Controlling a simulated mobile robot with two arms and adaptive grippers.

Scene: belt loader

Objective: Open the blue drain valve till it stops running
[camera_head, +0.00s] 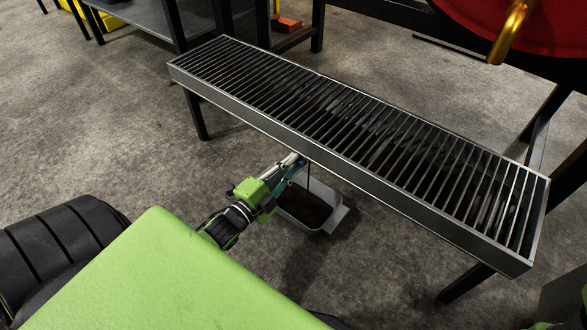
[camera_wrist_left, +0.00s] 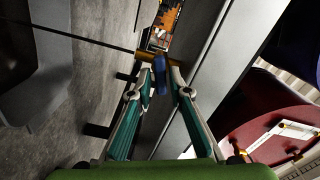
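The blue drain valve handle (camera_wrist_left: 160,76) sits on a brass valve (camera_wrist_left: 148,54) under the edge of the grated trough (camera_head: 222,101). In the head view only a small bit of blue (camera_head: 302,161) shows. My left gripper (camera_head: 297,163) reaches in under the trough's near side. In the left wrist view its fingertips (camera_wrist_left: 162,72) are on both sides of the blue handle and look closed on it. A thin dark stream (camera_head: 308,178) runs from the valve into a grey catch tray (camera_head: 334,219) holding dark liquid. My right gripper is not in view.
The trough stands on dark legs (camera_head: 197,116). A red round part (camera_head: 540,25) with a brass pipe (camera_head: 511,32) is at the upper right. A grey table (camera_head: 150,18) and orange bricks (camera_head: 288,24) are behind. The concrete floor at left is clear.

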